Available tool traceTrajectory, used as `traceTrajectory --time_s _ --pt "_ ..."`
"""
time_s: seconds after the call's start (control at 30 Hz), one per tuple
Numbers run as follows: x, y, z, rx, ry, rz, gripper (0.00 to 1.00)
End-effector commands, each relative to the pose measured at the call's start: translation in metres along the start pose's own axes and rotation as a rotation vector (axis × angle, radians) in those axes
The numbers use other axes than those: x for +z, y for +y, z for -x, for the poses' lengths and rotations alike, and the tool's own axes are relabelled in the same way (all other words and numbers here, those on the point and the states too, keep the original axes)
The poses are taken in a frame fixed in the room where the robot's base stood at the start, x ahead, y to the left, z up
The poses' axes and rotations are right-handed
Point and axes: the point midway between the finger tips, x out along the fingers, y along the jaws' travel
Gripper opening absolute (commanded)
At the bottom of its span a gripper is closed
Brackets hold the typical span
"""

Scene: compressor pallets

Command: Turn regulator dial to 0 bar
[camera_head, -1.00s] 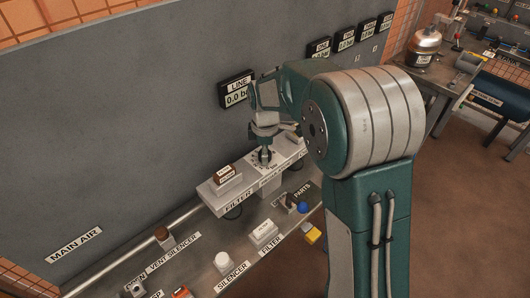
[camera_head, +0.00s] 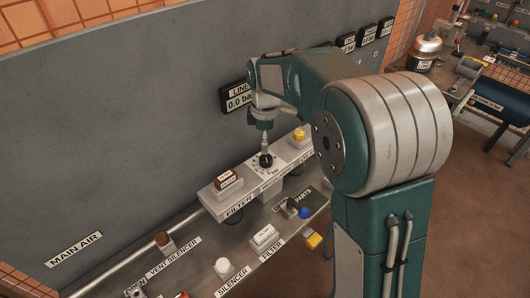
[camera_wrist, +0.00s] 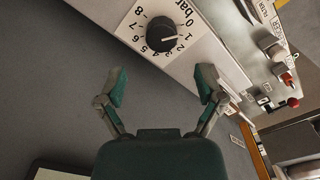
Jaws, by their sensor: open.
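The regulator dial is a round black knob (camera_wrist: 161,34) on a white plate marked in bar, with numbers up to 8. Its pale pointer mark points right in the wrist view, close to the 1, just beside the "0 bar" label. In the head view the dial (camera_head: 266,161) sits on top of the white unit on the bench. My gripper (camera_wrist: 160,84) is open, its two green-padded fingers apart and empty. The dial lies beyond the fingertips, not between them. In the head view my gripper (camera_head: 265,146) is above the dial.
The LINE display (camera_head: 238,101) reads 0.0 bar on the grey panel behind my wrist. A brown-topped filter block (camera_head: 226,180) stands left of the dial, a yellow knob (camera_head: 299,134) right of it. Loose parts, including a white silencer (camera_head: 224,266), lie on the bench in front.

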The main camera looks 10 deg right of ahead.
Motion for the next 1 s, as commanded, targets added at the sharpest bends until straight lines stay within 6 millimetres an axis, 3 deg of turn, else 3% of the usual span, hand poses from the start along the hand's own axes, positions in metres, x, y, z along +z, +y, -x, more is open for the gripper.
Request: traceTrajectory --time_s 0.1,0.3,0.83,1.0 --pt "-0.001 0.001 0.025 0.004 0.001 0.0 0.87" --pt "-0.001 0.001 0.049 0.001 0.0 0.0 0.87" --pt "-0.001 0.0 0.054 0.001 0.0 -0.002 0.87" --pt "0.013 -0.018 0.071 0.039 0.014 -0.109 0.87"
